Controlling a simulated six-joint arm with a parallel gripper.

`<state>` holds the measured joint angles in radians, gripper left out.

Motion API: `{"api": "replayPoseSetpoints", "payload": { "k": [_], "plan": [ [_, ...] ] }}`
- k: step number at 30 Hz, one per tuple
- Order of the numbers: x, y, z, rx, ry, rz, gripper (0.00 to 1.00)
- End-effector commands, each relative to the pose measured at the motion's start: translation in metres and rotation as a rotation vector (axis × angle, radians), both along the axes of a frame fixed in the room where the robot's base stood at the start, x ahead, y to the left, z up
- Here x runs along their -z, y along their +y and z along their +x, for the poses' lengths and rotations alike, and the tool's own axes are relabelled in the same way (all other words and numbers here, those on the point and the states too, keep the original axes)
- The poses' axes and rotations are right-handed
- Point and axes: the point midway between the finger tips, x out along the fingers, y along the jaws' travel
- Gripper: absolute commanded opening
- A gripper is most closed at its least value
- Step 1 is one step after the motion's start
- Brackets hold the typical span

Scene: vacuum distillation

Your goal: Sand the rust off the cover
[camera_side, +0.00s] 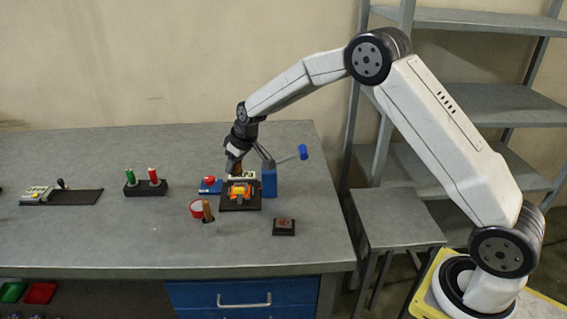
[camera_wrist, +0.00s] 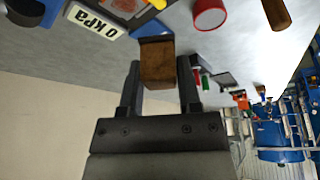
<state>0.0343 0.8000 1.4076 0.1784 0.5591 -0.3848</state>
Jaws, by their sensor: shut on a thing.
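My gripper (camera_side: 235,166) is above the middle of the bench, just behind the orange device, pointing down. In the wrist view its two fingers (camera_wrist: 160,78) are closed on the sides of a brown block (camera_wrist: 157,58), which looks like a sanding block. The block is mostly hidden in the side view. A small dark square piece with a reddish-brown patch (camera_side: 284,227), which looks like the rusty cover, lies flat on the bench at the front right, apart from my gripper. I cannot tell whether it shows in the wrist view.
An orange device on a black base (camera_side: 240,206) stands below my gripper, beside a blue box (camera_side: 269,183). A "0 kPa" display (camera_wrist: 95,20) is close by. The bench's front right is mostly clear.

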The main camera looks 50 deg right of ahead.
Motion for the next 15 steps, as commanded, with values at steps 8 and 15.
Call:
{"api": "replayPoseSetpoints", "payload": {
  "k": [8,15],
  "plan": [
    [0.006,-0.012,0.037,0.139,0.0,0.0,0.0],
    [0.008,-0.017,0.052,0.204,0.0,0.0,0.0]
  ]
}}
